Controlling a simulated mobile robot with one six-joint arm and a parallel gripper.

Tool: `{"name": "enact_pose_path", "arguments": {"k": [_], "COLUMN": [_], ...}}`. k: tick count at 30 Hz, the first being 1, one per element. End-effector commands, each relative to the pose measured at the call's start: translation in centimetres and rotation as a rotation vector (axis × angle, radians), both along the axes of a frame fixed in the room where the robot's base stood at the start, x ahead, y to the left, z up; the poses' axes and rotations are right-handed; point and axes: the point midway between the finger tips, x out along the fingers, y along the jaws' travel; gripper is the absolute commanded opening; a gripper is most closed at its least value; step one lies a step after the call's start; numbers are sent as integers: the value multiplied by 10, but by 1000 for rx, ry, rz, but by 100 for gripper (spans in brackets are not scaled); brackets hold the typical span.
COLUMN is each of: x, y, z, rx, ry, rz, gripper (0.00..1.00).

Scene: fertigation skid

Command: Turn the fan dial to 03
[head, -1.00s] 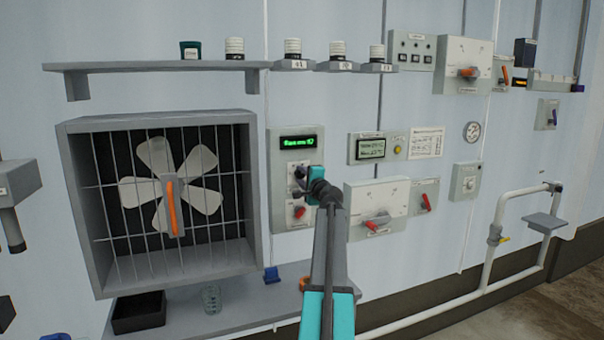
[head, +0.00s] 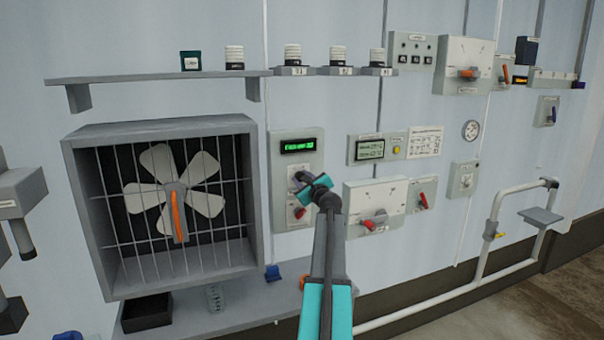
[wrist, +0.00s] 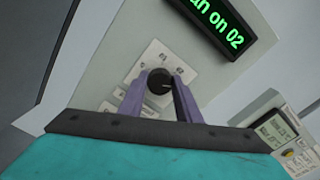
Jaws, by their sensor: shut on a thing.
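The fan dial (wrist: 159,81) is a small black knob on a pale plate with printed marks around it in the wrist view. The purple fingers of my gripper (wrist: 160,88) are on either side of it, shut on it. In the head view my gripper (head: 304,184) is at the grey control box (head: 283,162) and hides the dial. The box's green display (wrist: 218,16) reads "...an on 02" in the wrist view, its left end cut off. The fan (head: 178,188) is behind a wire grille, left of the box.
A red-handled switch (head: 299,212) sits just below my gripper on the same box. A box with a red lever (head: 374,220) and a display panel (head: 369,149) are to the right. A shelf (head: 165,75) runs above.

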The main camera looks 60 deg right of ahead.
Motion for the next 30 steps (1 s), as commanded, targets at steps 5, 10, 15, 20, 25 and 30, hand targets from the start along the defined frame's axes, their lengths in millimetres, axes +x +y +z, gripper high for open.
{"name": "enact_pose_path", "arguments": {"k": [5, 10, 15, 20, 25, 30], "x": [-1, -1, -1, -1, -1, -1], "y": [-1, -1, -1, -1, -2, -2], "z": [5, 4, 3, 2, 1, 0], "rx": [135, 254, 348, 404, 433, 441], "ry": [-100, -187, -256, -299, -320, -326], "rz": [-2, -1, -1, -1, -1, -1], "gripper": [8, 8, 8, 8, 8, 8]}}
